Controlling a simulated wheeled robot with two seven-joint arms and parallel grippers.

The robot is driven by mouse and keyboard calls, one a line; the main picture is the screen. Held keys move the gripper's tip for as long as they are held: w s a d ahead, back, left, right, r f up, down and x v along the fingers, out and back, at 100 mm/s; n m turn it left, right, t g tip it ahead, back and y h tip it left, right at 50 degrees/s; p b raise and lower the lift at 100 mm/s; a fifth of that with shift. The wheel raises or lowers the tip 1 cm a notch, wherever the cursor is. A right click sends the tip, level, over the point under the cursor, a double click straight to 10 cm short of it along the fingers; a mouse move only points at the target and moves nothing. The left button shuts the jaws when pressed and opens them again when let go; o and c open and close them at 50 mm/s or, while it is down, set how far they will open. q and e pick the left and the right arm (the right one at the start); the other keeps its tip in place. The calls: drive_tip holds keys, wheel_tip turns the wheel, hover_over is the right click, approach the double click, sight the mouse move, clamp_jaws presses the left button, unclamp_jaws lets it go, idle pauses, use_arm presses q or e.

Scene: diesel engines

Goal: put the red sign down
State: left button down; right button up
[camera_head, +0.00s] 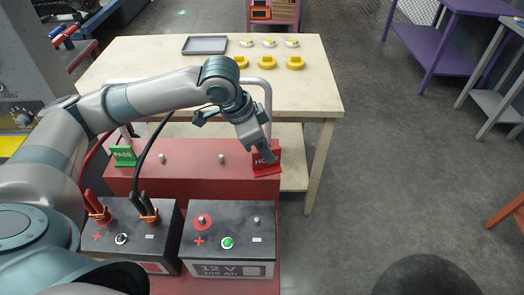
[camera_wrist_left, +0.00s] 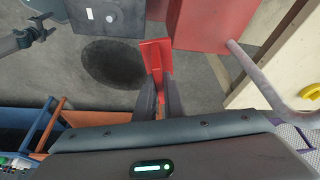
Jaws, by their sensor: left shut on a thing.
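The red sign (camera_head: 267,163), with white lettering partly covered by the fingers, is at the right end of the red cart top (camera_head: 190,172). My left gripper (camera_head: 265,153) reaches down from above and is shut on the sign. In the left wrist view the red sign (camera_wrist_left: 156,54) sticks out between the two dark fingers (camera_wrist_left: 160,98). My right gripper is not in view.
A green PASS sign (camera_head: 123,156) stands at the cart top's left end. Two batteries (camera_head: 228,240) sit in front, the left one with clamps (camera_head: 148,212). Behind is a wooden table (camera_head: 150,60) with a grey tray (camera_head: 205,45) and yellow parts (camera_head: 295,63). A grey rail (camera_head: 268,95) rises close by.

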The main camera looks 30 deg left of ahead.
use_arm(q)
drive_tip(key=n, duration=0.1)
drive_tip(key=w+r+n+y, duration=0.1)
drive_tip(key=n, duration=0.1)
drive_tip(key=d+n+t, duration=0.1)
drive_tip(key=shift+w+d+r+n+y, duration=0.1)
drive_tip(key=shift+w+r+n+y, duration=0.2)
drive_tip(key=shift+n, duration=0.1)
drive_tip(key=n, duration=0.1)
drive_tip(key=w+r+n+y, duration=0.1)
drive_tip(key=n, duration=0.1)
drive_tip(key=r+n, duration=0.1)
drive_tip(key=shift+w+d+n+t+y, duration=0.2)
drive_tip(key=shift+d+n+t+y, duration=0.1)
drive_tip(key=shift+d+n+y, duration=0.1)
